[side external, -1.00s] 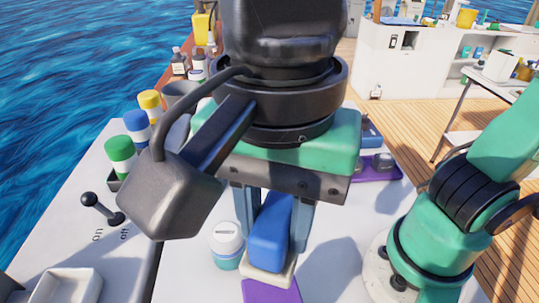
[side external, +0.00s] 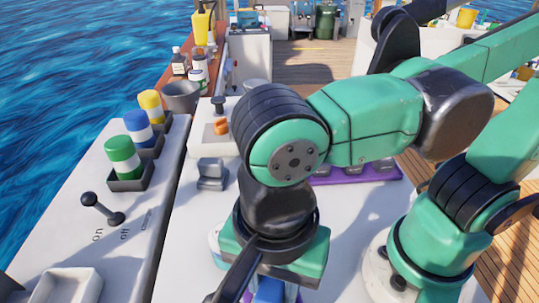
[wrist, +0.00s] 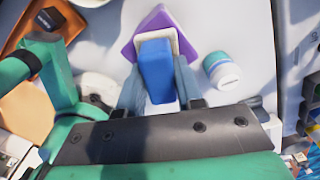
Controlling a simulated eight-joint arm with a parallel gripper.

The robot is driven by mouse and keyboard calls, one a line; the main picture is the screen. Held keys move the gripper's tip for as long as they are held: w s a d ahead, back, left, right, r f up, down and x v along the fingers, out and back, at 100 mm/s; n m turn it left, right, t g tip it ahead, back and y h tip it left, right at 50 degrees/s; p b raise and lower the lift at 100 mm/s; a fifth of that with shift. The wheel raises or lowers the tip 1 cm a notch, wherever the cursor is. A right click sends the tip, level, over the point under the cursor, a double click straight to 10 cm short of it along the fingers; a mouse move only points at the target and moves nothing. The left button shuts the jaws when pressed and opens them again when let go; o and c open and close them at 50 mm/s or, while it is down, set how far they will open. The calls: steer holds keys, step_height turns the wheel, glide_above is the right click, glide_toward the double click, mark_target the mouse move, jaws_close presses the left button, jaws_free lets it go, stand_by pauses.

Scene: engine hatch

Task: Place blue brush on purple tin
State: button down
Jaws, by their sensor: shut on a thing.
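The blue brush (wrist: 155,68), with a pale base, is between the two fingers of my gripper (wrist: 158,84), which is shut on it. The purple tin (wrist: 176,18) shows around the brush's far end in the wrist view, directly behind or under it. I cannot tell whether brush and tin touch. In the side view only a bit of the blue brush (side external: 268,291) shows at the bottom edge. My wrist hides most of the gripper and tin there.
A white-lidded teal jar (wrist: 221,70) stands close to the right of the brush in the wrist view. Green (side external: 122,157), blue (side external: 138,133) and yellow (side external: 152,107) containers stand at the left. A purple tray (side external: 345,177) lies behind my arm.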

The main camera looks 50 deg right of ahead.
steer(key=c, duration=0.6)
jaws_free()
steer(key=shift+f, duration=0.15)
steer(key=shift+o, duration=0.2)
step_height(320, 180, up, 12)
steer(key=w+d+f+n+t, duration=0.3)
steer(key=w+d+f+n, duration=0.2)
steer(key=d, duration=0.4)
steer(key=w+d+f+n+t, duration=0.4)
steer(key=w+d+f+n, duration=0.2)
steer(key=w+d+n, duration=0.2)
steer(key=shift+w+d+n, duration=0.3)
steer(key=shift+w+d, duration=0.05)
steer(key=shift+d, duration=0.75)
steer(key=shift+f, duration=0.1)
